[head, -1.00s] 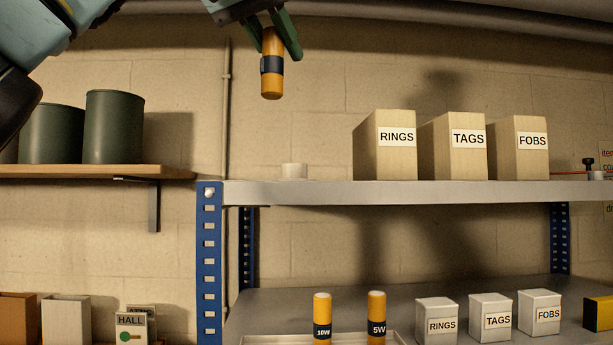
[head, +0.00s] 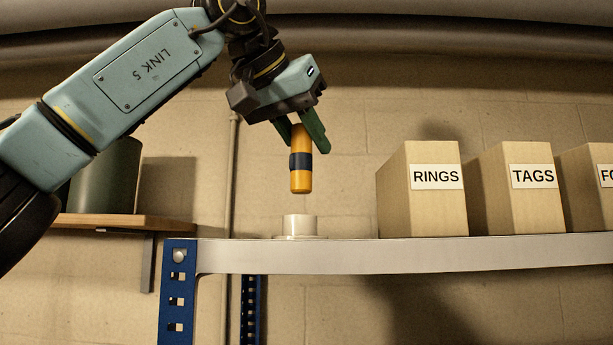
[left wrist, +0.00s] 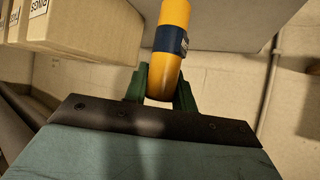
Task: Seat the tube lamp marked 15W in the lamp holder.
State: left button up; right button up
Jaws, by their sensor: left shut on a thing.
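My left gripper (head: 298,128) is shut on a yellow tube lamp (head: 300,178) with a dark band. The lamp hangs close to upright, and no wattage mark can be read on the side that shows. The lamp also shows in the left wrist view (left wrist: 171,60), between the green fingers. The white round lamp holder (head: 300,225) stands on the upper shelf near its left end. The lamp's lower end is above the holder and apart from it by a small gap. My right gripper is in neither current view.
Wooden boxes marked RINGS (head: 425,205) and TAGS (head: 522,195), with a third cut off, stand right of the holder on the metal shelf (head: 400,252). A dark green canister (head: 105,178) stands on a wooden shelf (head: 125,223) at left. The shelf between holder and RINGS is clear.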

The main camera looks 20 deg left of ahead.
aim_at(309, 177)
pick_arm(q)
jog(key=shift+f, duration=2.1)
grip_shut()
jog(key=shift+s+f, duration=0.3)
jog(key=shift+f, duration=0.4)
jog(key=o, duration=0.6)
grip_release()
jog(key=o, duration=0.4)
jog(key=shift+w+d, duration=0.15)
jog(key=shift+w, duration=0.3)
jog(key=v, duration=1.2)
jog(key=shift+s+r+b, duration=0.15)
jog(key=shift+r+b, duration=0.15)
jog(key=shift+b, duration=0.05)
